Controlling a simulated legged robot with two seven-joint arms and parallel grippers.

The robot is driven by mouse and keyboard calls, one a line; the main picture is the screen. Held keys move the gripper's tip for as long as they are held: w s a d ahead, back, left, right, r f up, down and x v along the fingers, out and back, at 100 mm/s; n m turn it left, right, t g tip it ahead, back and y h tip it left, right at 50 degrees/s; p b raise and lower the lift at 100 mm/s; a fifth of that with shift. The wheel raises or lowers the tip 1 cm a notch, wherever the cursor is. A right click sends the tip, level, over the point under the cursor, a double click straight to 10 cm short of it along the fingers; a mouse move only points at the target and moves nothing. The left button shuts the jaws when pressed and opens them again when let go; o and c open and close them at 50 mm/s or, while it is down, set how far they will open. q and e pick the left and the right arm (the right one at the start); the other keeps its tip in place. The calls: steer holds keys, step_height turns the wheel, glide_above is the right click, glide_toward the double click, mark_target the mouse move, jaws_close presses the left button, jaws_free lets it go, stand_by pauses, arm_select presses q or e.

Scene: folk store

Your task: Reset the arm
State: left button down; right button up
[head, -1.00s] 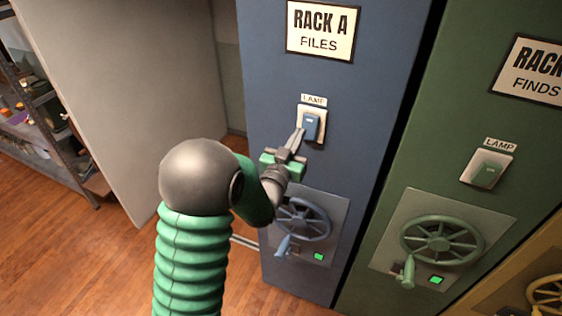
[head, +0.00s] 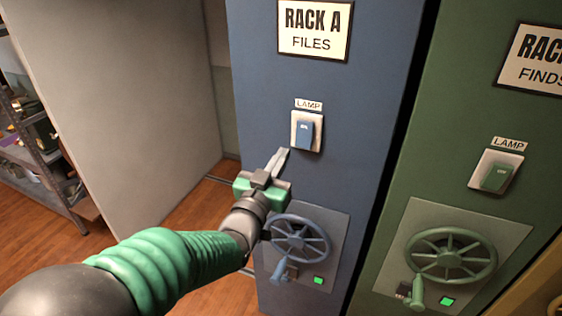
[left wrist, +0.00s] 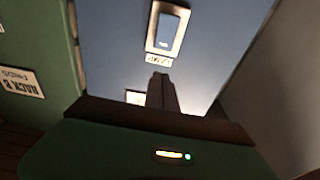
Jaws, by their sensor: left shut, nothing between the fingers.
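My left gripper (head: 279,160) is shut and empty in the head view, its fingertips a little below and left of the blue lamp switch (head: 305,133) on the blue Rack A cabinet (head: 350,180). A gap shows between the fingertips and the switch plate. In the left wrist view the shut fingers (left wrist: 161,90) point toward the cabinet face, and the lamp switch (left wrist: 168,28) shows beyond them. My left arm comes in from the lower left. My right gripper is in neither view.
A blue handwheel (head: 298,238) with a lit green button sits below my gripper. The green rack (head: 440,170) to the right has its own lamp switch (head: 497,174) and handwheel (head: 450,255). A pale panel (head: 130,100) and a metal shelf (head: 40,150) stand left, with wooden floor between.

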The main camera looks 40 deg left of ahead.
arm_select(q)
steer(key=s+d+f+m+g+h+b, duration=0.1)
steer(key=d+f+g+b, duration=0.25)
steer(key=f, duration=0.85)
steer(key=s+d+f+g+h+b, duration=0.25)
steer(key=f+g, duration=0.25)
steer(key=f, duration=0.7)
steer(key=s+d+f+m+g+b, duration=0.1)
steer(key=s+d+f+g+b, duration=0.1)
steer(key=s+d+f+g, duration=0.6)
steer(key=s+f+h, duration=0.1)
steer(key=s+f, duration=0.3)
steer(key=f, duration=0.1)
steer(key=shift+s+d+f+m, duration=0.15)
steer(key=shift+s+f+m, duration=0.15)
steer(key=shift+s+f, duration=0.1)
